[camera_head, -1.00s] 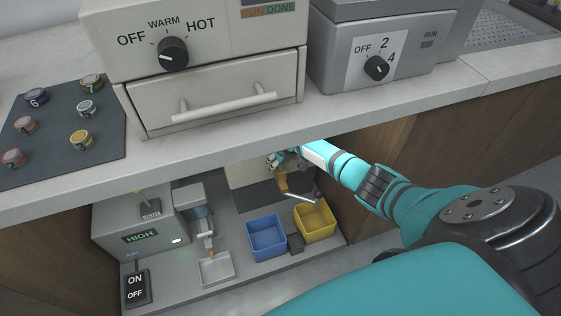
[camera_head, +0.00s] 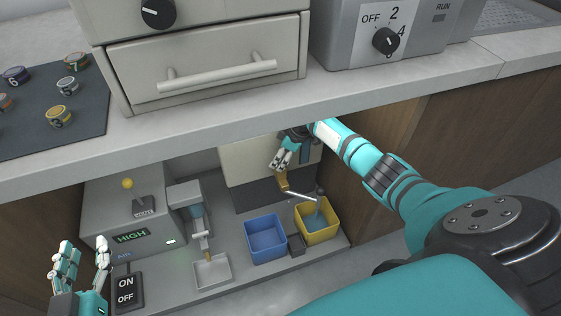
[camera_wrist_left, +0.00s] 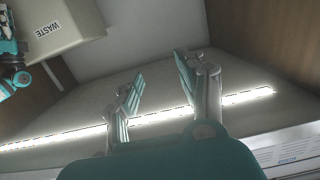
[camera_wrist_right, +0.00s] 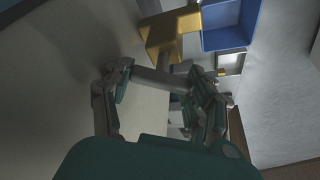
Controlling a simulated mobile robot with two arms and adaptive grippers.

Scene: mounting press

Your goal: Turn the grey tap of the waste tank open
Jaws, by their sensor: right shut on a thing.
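The cream waste tank (camera_head: 240,160) stands under the counter; its WASTE label shows in the left wrist view (camera_wrist_left: 55,25). A brass fitting (camera_head: 283,182) and a thin grey pipe (camera_head: 300,195) sit at its front, the pipe reaching over the yellow bin (camera_head: 330,232). My right gripper (camera_head: 283,160) is at the tank's front, just above the brass fitting. In the right wrist view, its fingers are shut on the grey tap (camera_wrist_right: 155,78), partly hidden by them. The yellow bin holds bluish liquid. My left gripper (camera_head: 84,258) is open and empty, away from the tank at the lower left.
A blue bin (camera_head: 265,238) stands left of the yellow bin. A grey machine (camera_head: 130,215) reading HIGH, an ON/OFF switch (camera_head: 126,290) and a small tray (camera_head: 213,271) are further left. The counter edge (camera_head: 230,127) overhangs the tank.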

